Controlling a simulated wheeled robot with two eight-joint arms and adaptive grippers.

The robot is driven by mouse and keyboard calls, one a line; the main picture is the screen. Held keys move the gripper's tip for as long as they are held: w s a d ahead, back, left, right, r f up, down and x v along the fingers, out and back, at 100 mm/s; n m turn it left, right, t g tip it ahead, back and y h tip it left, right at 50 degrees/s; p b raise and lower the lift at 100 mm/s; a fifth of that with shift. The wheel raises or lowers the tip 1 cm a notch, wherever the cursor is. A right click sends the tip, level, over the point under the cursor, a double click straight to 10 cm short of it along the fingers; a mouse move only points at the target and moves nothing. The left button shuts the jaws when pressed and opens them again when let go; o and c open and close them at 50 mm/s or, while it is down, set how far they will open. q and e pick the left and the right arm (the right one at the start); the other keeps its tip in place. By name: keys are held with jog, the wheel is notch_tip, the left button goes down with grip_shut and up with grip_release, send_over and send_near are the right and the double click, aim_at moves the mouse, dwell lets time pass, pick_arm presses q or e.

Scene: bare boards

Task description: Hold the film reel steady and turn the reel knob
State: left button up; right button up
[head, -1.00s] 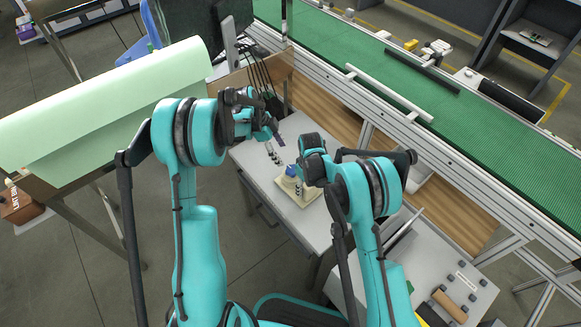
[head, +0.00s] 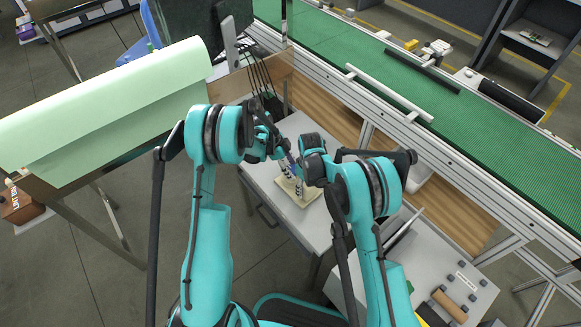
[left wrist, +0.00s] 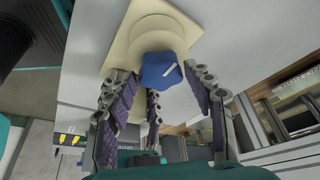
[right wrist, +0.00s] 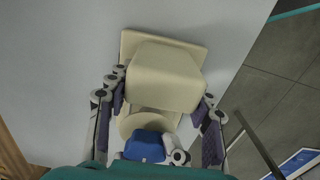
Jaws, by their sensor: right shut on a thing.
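The film reel is a cream block on a square cream base (head: 306,198), standing on the light table. In the left wrist view its blue lobed knob (left wrist: 162,70) sits on a round cream boss (left wrist: 160,35). My left gripper (left wrist: 158,84) is open, its fingers spread on either side of the knob and a little short of it; contact is not clear. My right gripper (right wrist: 163,105) is shut on the cream body (right wrist: 165,75), a finger on each side. The blue knob (right wrist: 146,146) also shows low in the right wrist view. In the head view, both grippers partly hide the reel.
A green conveyor (head: 400,80) with a metal frame runs behind the table. A roll of pale green sheet (head: 100,100) lies at left. A monitor (head: 190,25) and hanging cables stand at the back. A side surface (head: 465,285) at lower right holds a brown cylinder (head: 449,306).

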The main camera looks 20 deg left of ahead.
pick_arm(q)
jog(key=c, duration=0.5)
jog(key=shift+n, duration=0.3)
jog(key=shift+c, duration=0.2)
jog(key=n+t, duration=0.1)
jog(key=n, duration=0.2)
jog(key=shift+s+d+y, duration=0.1)
jog(key=shift+y, duration=0.2)
jog(key=shift+d+n+t+y, duration=0.1)
jog(key=shift+n+t+y, duration=0.45)
jog(key=shift+n, duration=1.45)
jog(key=shift+t, duration=0.25)
jog(key=o, duration=1.2)
jog(key=shift+c, duration=0.2)
